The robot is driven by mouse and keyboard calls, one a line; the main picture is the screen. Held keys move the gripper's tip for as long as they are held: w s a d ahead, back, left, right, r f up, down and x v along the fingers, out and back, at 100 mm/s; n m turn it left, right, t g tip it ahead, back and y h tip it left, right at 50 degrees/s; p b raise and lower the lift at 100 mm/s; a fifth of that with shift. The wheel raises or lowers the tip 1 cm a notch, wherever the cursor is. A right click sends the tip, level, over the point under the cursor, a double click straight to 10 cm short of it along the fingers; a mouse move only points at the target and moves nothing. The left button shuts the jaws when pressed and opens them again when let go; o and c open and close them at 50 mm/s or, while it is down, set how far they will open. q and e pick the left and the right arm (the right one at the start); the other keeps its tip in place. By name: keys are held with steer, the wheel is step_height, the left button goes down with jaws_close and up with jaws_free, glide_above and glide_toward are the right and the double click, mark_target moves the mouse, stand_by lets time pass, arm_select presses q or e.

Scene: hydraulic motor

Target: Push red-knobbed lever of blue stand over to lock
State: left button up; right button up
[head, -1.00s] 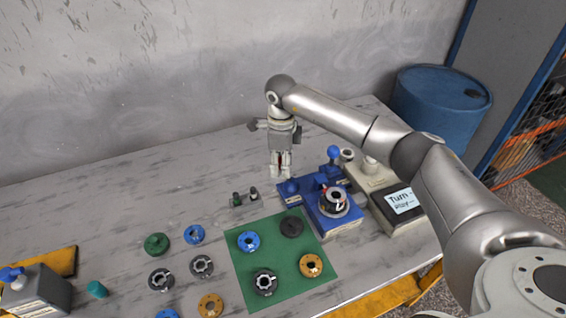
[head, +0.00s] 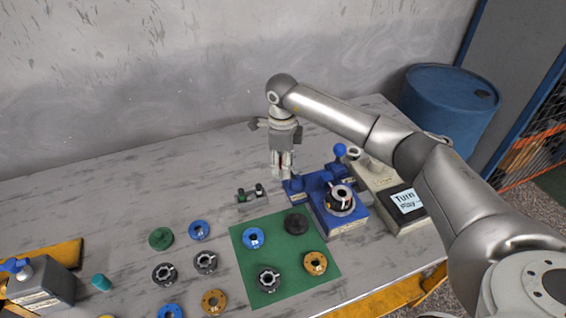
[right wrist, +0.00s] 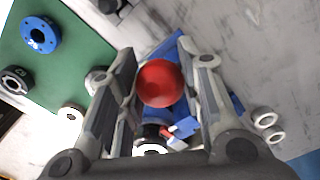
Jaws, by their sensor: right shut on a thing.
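The blue stand (head: 352,222) is right of centre on the table in the head view, with a dark and silver ring-shaped part (head: 340,199) on it. It also shows partly in the right wrist view (right wrist: 236,103), behind my fingers. The red knob of its lever (right wrist: 160,83) lies between the two fingers of my right gripper (right wrist: 164,72) in the right wrist view. My right gripper (head: 283,174) points down at the stand's left rear end, shut on the knob. The lever's shaft is mostly hidden. My left gripper is not in view.
A green mat (head: 262,292) with several round parts lies in front. A grey box with a "Turn" and "Play" label (head: 408,201) stands right of the stand. A small grey holder (head: 251,196) is close left of my right gripper. A blue barrel (head: 450,98) stands behind.

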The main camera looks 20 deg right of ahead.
steer(key=shift+a, duration=0.15)
steer(key=shift+a+f+b, duration=0.35)
steer(key=shift+a, duration=0.2)
steer(key=o, duration=0.7)
